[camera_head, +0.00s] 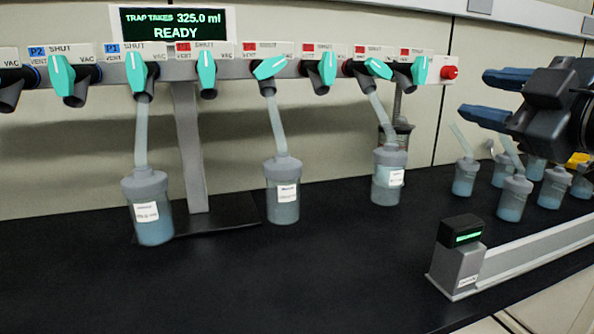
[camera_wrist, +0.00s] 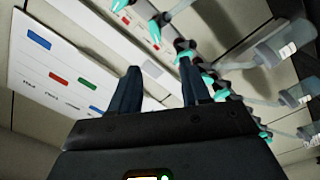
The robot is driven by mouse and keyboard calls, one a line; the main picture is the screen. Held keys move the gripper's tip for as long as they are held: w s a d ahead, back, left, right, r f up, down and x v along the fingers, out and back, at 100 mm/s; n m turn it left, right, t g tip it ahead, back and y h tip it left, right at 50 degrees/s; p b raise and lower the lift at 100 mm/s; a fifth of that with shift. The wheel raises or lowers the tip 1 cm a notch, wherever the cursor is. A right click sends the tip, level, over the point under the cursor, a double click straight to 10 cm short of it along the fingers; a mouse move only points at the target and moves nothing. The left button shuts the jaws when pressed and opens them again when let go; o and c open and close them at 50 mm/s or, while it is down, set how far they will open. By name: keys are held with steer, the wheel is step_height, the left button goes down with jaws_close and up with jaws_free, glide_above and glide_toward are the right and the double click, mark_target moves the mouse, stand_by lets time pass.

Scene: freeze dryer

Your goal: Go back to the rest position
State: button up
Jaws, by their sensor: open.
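My gripper (camera_head: 492,97) is at the upper right in the head view, with its two dark blue fingers pointing left and apart, nothing between them. In the wrist view my gripper (camera_wrist: 162,88) is also open and empty. Beyond its fingers are a white panel (camera_wrist: 60,65) with coloured labels and the manifold's teal valve handles (camera_wrist: 190,75). In the head view the manifold's grey bar (camera_head: 235,68) carries several teal handles. Three flasks hang from it by tubes: a left flask (camera_head: 152,228), a middle flask (camera_head: 284,202) and a right flask (camera_head: 389,183).
Several more flasks (camera_head: 513,200) with bluish contents stand on the bench at the right, below my gripper. A small grey device (camera_head: 458,268) with a green display stands at the front right. A display (camera_head: 172,22) reads "READY". The black bench (camera_head: 270,285) is clear in front.

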steer(key=s+a+f+m+h+p, duration=0.25)
steer(key=s+f+m, duration=0.4)
steer(key=f, duration=0.65)
steer(key=s+a+f+m+h+p, duration=0.1)
steer(key=s+f+m+h, duration=0.2)
steer(key=s+f+m, duration=0.7)
steer(key=s+f+n+g+p, duration=0.1)
steer(key=s+f, duration=0.2)
steer(key=s, duration=1)
steer(key=s+f+n+g+p, duration=0.1)
steer(key=s+f, duration=0.3)
steer(key=s, duration=0.9)
steer(key=shift+d+g, duration=0.25)
steer(key=shift+g, duration=0.05)
